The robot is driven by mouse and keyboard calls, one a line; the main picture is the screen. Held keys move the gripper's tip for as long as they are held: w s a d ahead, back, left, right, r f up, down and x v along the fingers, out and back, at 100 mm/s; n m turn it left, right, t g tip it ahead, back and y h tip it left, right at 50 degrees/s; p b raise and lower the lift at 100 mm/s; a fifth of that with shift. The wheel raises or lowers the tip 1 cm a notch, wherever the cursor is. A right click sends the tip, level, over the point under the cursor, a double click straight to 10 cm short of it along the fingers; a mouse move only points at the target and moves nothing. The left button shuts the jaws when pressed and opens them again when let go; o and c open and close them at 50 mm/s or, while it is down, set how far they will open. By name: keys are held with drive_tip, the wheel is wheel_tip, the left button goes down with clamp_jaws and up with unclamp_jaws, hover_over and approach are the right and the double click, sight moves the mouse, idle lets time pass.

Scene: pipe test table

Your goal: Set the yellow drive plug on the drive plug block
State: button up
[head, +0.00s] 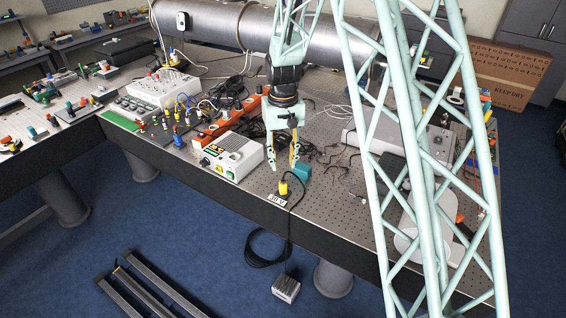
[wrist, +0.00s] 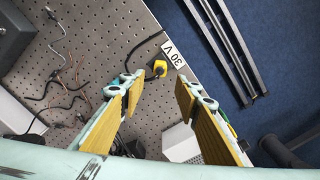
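The yellow drive plug (head: 284,187) stands on a small dark base near the table's front edge, beside a white "30 V" label (head: 279,200). A black cable is attached to it. In the wrist view the yellow plug (wrist: 159,68) shows between and beyond the finger tips, beside the label (wrist: 173,52). My gripper (head: 283,160) points down above the plug, its fingers apart and nothing between them. The wrist view also shows my open gripper (wrist: 156,88) with yellow-brown finger pads. I cannot tell which item is the drive plug block.
A teal block (head: 303,172) lies right of the plug. A white device (head: 232,157) stands to its left, with a dark board of coloured plugs (head: 178,138) farther left. Loose wires (head: 340,165) lie to the right. The plug's cable hangs over the edge toward a floor box (head: 286,288).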

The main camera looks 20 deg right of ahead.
drive_tip(key=shift+r, duration=0.1)
idle(0.6)
drive_tip(key=s+r+t, duration=0.1)
drive_tip(key=s+r, duration=1)
drive_tip(key=r, duration=0.3)
drive_tip(key=s+r+t, duration=0.1)
drive_tip(key=s+r, duration=0.9)
drive_tip(key=r, duration=0.4)
drive_tip(key=s+r+t, duration=0.1)
drive_tip(key=s+r, duration=0.1)
drive_tip(key=s, duration=1.1)
drive_tip(key=s+r, duration=0.3)
drive_tip(key=s, duration=1.1)
drive_tip(key=shift+r+t, duration=0.35)
drive_tip(key=shift+t, duration=0.05)
drive_tip(key=shift+w, duration=0.1)
drive_tip(key=shift+d, duration=0.1)
